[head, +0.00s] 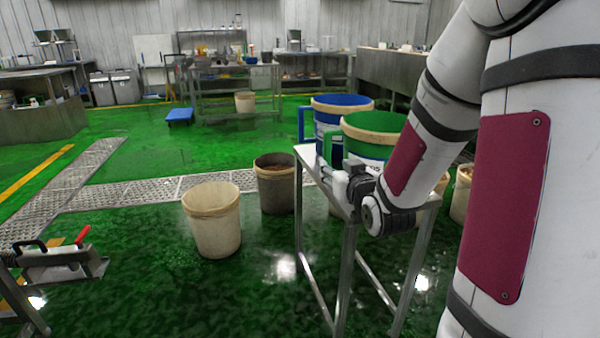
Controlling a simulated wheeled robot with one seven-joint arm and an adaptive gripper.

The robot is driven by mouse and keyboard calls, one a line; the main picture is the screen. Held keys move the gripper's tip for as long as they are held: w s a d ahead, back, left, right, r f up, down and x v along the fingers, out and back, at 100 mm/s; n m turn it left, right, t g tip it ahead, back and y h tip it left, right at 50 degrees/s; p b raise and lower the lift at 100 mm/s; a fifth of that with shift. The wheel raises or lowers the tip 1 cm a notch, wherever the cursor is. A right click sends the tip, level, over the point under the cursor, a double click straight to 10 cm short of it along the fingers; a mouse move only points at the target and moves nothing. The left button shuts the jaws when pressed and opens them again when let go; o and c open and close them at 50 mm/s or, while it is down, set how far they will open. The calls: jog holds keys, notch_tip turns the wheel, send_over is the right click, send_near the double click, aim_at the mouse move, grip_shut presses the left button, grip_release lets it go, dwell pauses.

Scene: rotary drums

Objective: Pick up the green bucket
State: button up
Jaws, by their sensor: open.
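The green bucket (372,134) stands upright on a small metal table (310,160), with a tan rim and a green inside. A green handle (333,147) shows on its left side. A blue bucket (342,103) with a blue handle stands just behind it on the same table. My gripper (352,178) is at the front left of the green bucket, close to its handle. The gripper is open. My wrist hides the lower front of the bucket, and I cannot tell whether the fingers touch it or surround the handle.
A beige bucket (212,219) and a darker bucket (274,183) stand on the green floor left of the table. A metal device with a red lever (83,235) is at lower left. Workbenches line the back. The floor at middle left is mostly clear.

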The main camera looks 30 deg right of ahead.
aim_at(328, 153)
jog(key=shift+m+t+h, duration=0.5)
jog(key=shift+t, duration=0.2)
jog(key=w+d+b, duration=0.1)
jog(key=w, duration=0.1)
jog(key=w+d+f+b, duration=0.1)
jog(key=w+d, duration=0.1)
jog(key=w, duration=0.1)
jog(key=w+d+f+b, duration=0.1)
jog(key=w+d, duration=0.1)
jog(key=shift+w, duration=0.35)
jog(key=shift+b+x, duration=0.75)
jog(key=shift+x, duration=1.95)
jog(key=shift+w+a+f, duration=0.1)
jog(key=shift+a+f, duration=0.05)
jog(key=shift+a, duration=0.05)
grip_shut()
